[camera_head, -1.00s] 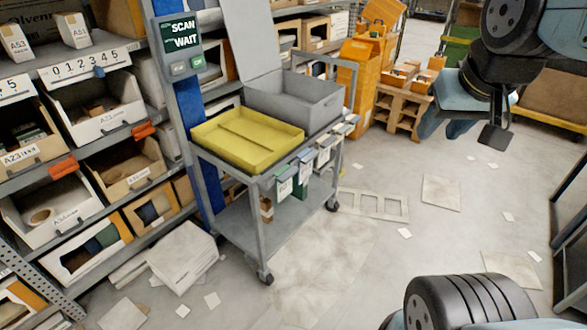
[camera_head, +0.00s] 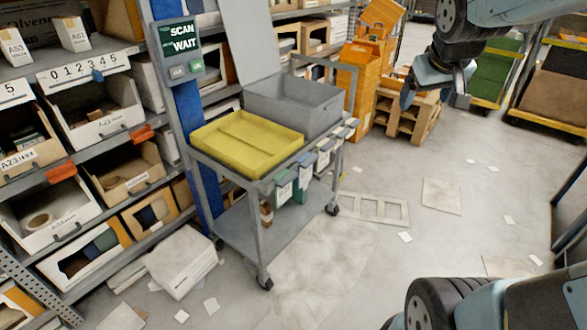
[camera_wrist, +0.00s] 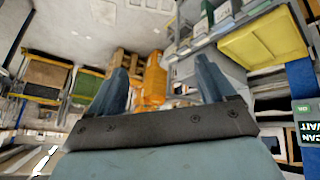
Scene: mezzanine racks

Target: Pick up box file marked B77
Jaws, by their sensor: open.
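Several box files (camera_head: 307,178) with white labels hang in a row along the near right side of a grey cart (camera_head: 262,235). Some have green bodies, others look grey. Their labels are too small to read, so I cannot tell which is B77. In the wrist view the row of files (camera_wrist: 196,37) shows at the top, right of centre. My gripper (camera_head: 432,90) is open and empty, up and to the right of the cart in the head view. In the wrist view my gripper (camera_wrist: 162,78) has its two blue fingers spread apart, with nothing between them.
A yellow tray (camera_head: 240,152) and a grey open bin (camera_head: 293,122) sit on the cart top. Shelving with cardboard bins (camera_head: 95,118) stands at left. A white box (camera_head: 181,262) lies on the floor. Orange crates and a pallet (camera_head: 408,115) stand behind. Floor right of the cart is mostly clear, with scattered papers.

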